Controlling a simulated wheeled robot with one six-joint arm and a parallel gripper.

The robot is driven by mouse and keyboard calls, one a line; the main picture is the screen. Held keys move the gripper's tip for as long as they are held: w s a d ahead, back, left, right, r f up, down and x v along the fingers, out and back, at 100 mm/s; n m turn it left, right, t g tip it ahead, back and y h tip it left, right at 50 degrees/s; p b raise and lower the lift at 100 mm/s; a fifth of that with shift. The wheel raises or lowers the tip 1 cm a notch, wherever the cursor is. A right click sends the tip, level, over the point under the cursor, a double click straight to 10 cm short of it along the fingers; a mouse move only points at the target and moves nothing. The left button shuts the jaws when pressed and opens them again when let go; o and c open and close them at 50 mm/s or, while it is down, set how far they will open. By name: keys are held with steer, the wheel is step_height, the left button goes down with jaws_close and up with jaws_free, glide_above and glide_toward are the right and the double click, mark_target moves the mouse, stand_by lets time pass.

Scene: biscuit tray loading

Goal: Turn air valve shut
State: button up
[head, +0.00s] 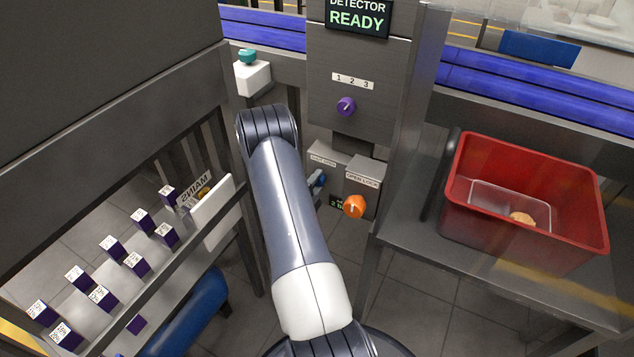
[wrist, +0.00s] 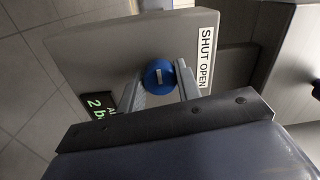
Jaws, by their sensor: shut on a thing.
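The air valve is a round blue knob (wrist: 158,78) with a short white mark on a grey box (wrist: 105,55). A "SHUT OPEN" label (wrist: 205,52) is beside it. My gripper (wrist: 161,82) is shut on the knob, one finger on each side. In the head view the blue valve (head: 318,180) shows just right of my arm, and my fingers are mostly hidden behind the arm.
A dark display (wrist: 98,101) with green text, partly cut off, is by the valve. To its right is an "OPEN LOCK" box with an orange knob (head: 354,207). Above is a purple selector (head: 346,106). A red crate (head: 467,222) stands on the right table.

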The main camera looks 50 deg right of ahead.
steer(key=o, duration=1)
steer(key=shift+c, duration=0.2)
